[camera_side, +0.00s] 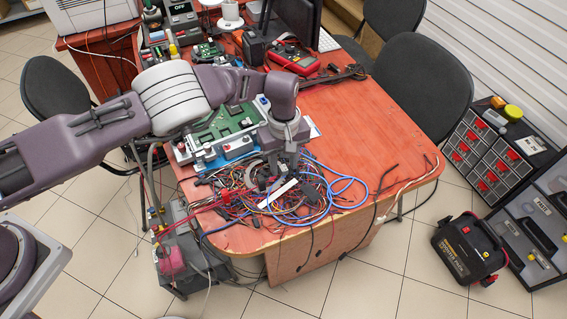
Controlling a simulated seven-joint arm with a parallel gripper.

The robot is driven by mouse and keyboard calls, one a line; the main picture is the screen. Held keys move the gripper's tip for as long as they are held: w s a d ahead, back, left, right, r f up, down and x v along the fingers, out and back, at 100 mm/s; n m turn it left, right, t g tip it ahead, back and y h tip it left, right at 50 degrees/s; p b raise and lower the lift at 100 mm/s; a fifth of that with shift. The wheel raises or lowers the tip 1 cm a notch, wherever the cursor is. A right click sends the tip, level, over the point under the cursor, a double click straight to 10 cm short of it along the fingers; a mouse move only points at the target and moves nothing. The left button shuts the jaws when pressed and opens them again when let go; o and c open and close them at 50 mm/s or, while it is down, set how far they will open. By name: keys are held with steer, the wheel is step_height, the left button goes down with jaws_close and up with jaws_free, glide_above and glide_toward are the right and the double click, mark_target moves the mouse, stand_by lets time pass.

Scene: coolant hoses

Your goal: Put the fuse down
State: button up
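My gripper (284,163) points down over the near part of the red wooden table (385,130), just above or at a tangle of cables (270,195). Its fingers are small and dark against the cables, so I cannot tell whether they are apart or hold anything. I cannot make out a fuse in this view. It may be hidden by the gripper or lost among the cables.
A green circuit board (222,123) lies left of my gripper. A red multimeter (293,58) sits farther back. A blue cable (350,187) loops rightward. The table's right half is mostly bare. Chairs (425,80) stand around, and a black power pack (468,250) is on the floor.

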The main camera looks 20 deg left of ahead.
step_height(320, 180, up, 12)
step_height(320, 180, up, 13)
steer(key=h, duration=0.2)
glide_above(283, 167)
steer(key=s+a, duration=0.2)
steer(key=a, duration=0.6)
steer(key=s+a+r+m+t, duration=0.2)
steer(key=s+a+r, duration=0.5)
steer(key=r, duration=0.4)
steer(key=s+a+m+t+y, duration=0.1)
steer(key=s+a+m, duration=0.2)
steer(key=s, duration=0.8)
steer(key=s+a+m+t+y, duration=0.1)
steer(key=s+a+m, duration=0.3)
steer(key=s, duration=0.8)
steer(key=shift+s+r+t, duration=0.15)
steer(key=shift+s+t, duration=0.1)
steer(key=shift+t, duration=0.55)
